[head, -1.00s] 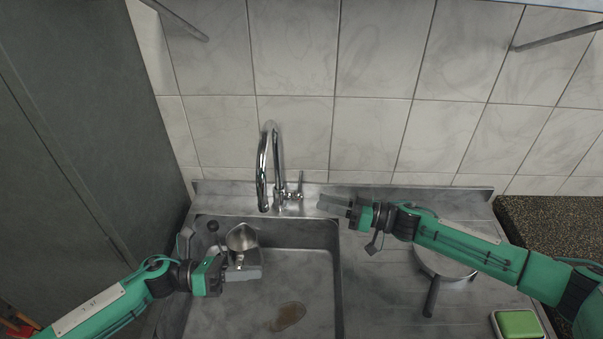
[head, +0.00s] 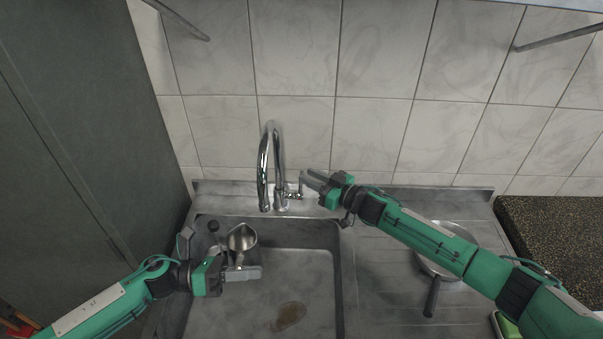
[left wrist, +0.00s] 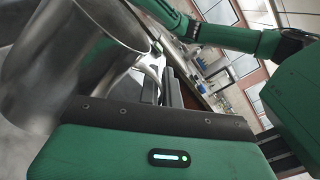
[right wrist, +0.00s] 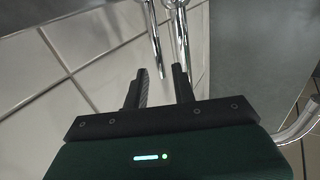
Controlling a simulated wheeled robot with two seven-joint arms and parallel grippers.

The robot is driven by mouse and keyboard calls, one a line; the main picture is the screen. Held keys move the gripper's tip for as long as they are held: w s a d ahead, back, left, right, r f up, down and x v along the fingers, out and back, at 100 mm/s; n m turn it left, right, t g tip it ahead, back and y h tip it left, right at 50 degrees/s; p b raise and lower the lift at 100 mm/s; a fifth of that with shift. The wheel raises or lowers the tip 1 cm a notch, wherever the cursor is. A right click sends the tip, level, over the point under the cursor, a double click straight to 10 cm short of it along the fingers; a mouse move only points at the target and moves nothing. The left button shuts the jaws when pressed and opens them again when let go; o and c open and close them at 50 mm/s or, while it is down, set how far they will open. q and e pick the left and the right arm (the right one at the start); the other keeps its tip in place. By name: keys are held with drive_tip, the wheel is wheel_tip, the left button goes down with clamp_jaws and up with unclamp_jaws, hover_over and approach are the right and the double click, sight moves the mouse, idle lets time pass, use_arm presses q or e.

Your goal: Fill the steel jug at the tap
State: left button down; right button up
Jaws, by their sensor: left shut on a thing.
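The steel jug (head: 242,238) stands at the left of the sink, a little below and left of the spout end. My left gripper (head: 243,273) is shut on its handle; the jug's side and handle also show large in the left wrist view (left wrist: 75,65). The chrome tap (head: 265,165) rises behind the sink, with its lever (head: 302,184) on the right side. I see no water running from the spout. My right gripper (head: 308,180) is open at the lever; in the right wrist view its fingers (right wrist: 160,85) are apart, pointing at chrome tap parts. Contact cannot be told.
The sink (head: 337,270) has a brownish patch (head: 287,316) on its floor. A pan (head: 432,268) lies on the ribbed drainboard (head: 380,300), partly under my right arm. A green sponge (head: 508,327) is mostly hidden by that arm. The tiled wall stands close behind the tap.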

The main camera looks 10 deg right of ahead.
sight(302, 192)
drive_tip(key=shift+x, duration=1.85)
clamp_jaws()
